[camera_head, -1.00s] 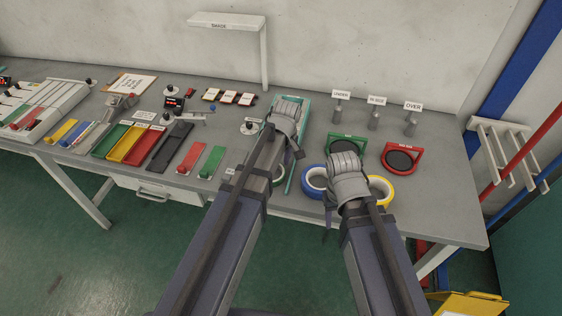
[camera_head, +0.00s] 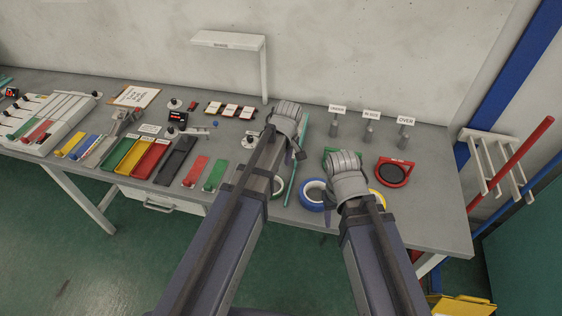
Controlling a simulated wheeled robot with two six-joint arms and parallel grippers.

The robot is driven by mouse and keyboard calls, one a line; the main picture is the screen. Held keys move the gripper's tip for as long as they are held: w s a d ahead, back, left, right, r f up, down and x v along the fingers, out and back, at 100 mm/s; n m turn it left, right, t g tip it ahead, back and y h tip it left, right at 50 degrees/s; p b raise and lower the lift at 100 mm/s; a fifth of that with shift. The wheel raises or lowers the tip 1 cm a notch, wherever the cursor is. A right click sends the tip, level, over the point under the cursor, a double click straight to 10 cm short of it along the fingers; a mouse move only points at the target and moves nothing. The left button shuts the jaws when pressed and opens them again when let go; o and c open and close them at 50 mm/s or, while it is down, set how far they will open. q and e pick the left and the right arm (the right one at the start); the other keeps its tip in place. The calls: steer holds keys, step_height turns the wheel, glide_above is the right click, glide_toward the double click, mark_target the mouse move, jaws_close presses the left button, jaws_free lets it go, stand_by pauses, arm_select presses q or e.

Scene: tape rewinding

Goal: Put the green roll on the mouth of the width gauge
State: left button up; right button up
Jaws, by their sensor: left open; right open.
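A roll with a pale core and greenish rim (camera_head: 277,186), likely the green roll, lies on the bench and is mostly hidden by my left arm. A teal strip or board (camera_head: 291,186) runs beside it and behind my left gripper. I cannot tell whether this is the width gauge, and its mouth is not clearly seen. My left gripper (camera_head: 297,148) is over the bench above the teal board, open, with its fingers partly hidden. My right gripper (camera_head: 328,200) is open beside the blue roll (camera_head: 311,196), with its fingers hard to make out. Neither visibly holds anything.
A yellow roll (camera_head: 378,198) is partly behind my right arm. A green ring pad (camera_head: 330,154) and a red ring pad (camera_head: 394,172) lie behind. Labelled posts (camera_head: 368,133) stand at the back. Coloured trays (camera_head: 150,160) and strips fill the left. Bench (camera_head: 435,205) is clear at right.

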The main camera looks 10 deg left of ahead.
arm_select(q)
step_height(320, 180, up, 5)
steer(key=p, duration=0.3)
steer(key=s+d+m, duration=0.3)
steer(key=s+m, duration=0.3)
steer(key=s, duration=0.2)
steer(key=s+d+m+g, duration=0.1)
steer(key=s+d+m, duration=0.3)
steer(key=s+m, duration=0.3)
steer(key=shift+s+f+m, duration=0.25)
steer(key=shift+s+m, duration=0.05)
steer(key=shift+s, duration=0.65)
arm_select(e)
step_height(320, 180, up, 4)
steer(key=shift+r, duration=0.25)
